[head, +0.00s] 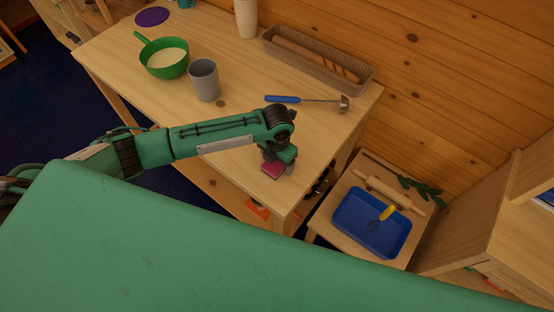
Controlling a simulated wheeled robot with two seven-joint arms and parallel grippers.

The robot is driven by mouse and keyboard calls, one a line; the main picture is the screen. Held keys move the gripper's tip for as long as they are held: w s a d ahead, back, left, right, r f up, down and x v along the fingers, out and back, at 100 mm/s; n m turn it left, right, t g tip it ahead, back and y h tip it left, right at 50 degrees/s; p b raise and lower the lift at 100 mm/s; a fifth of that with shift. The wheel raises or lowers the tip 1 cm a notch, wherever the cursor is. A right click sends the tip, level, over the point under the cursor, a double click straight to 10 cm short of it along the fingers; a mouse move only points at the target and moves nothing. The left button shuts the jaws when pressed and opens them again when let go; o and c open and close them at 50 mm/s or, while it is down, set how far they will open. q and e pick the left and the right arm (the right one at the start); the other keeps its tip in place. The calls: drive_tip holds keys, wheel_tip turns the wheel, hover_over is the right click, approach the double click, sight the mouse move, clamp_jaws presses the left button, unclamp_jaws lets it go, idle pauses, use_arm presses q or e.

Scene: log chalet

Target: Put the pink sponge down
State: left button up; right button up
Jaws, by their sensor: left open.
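The pink sponge (273,171) is on the wooden table (150,96) near its front right corner, directly below my left gripper (277,164). The left gripper points down, with its fingers at the sponge. It is open, though the fingers are small and partly hide the sponge. I cannot tell whether they touch it. My right gripper is not in view.
A grey cup (204,80), a green pan (166,60), a blue-handled ladle (310,100) and a bread basket (315,62) stand on the table. A lower stand at right holds a blue tray (371,222) and a rolling pin (390,191). Table space left of the sponge is clear.

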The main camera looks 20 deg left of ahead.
use_arm(q)
drive_tip(key=shift+r, duration=0.1)
wheel_tip(320, 180, up, 12)
drive_tip(key=b, duration=0.2)
drive_tip(key=shift+d, duration=0.1)
idle(0.6)
